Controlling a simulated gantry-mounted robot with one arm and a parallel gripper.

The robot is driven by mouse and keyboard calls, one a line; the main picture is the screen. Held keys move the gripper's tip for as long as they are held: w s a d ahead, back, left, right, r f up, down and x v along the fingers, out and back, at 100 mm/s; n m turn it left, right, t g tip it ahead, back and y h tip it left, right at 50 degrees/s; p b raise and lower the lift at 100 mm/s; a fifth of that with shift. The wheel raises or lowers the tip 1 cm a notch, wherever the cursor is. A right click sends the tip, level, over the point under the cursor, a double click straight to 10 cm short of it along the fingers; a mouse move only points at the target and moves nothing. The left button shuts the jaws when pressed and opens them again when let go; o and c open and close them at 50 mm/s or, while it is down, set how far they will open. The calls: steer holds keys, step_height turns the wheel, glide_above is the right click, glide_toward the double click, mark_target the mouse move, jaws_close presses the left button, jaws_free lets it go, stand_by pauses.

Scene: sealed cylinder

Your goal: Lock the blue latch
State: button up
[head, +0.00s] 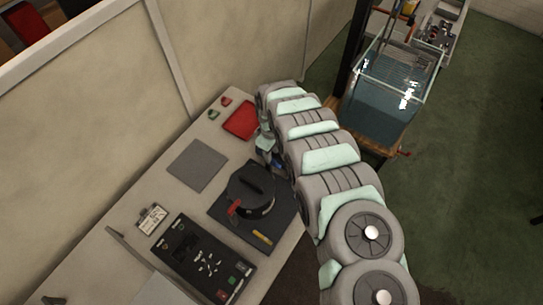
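A dark round sealed cylinder (250,190) with a raised bar across its lid stands on a black base plate (227,222) on the table. A red latch (236,209) shows on its near left side. A small blue patch (277,159) shows behind the cylinder, beside my arm; it may be the blue latch, but I cannot tell, nor whether it is locked. My gripper (266,145) is at the far right side of the cylinder, by the table's right edge. Its fingers are too small and too covered by my arm to read.
A black panel with buttons (203,262) lies near the front. A partition wall (90,110) borders the left; a glass tank (385,95) stands beyond.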

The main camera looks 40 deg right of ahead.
mark_target(274, 163)
steer(key=shift+s+f, duration=0.1)
steer(key=shift+f, duration=0.55)
steer(key=shift+a+f, duration=0.1)
steer(key=shift+f, duration=1.1)
steer(key=shift+c, duration=0.2)
jaws_close()
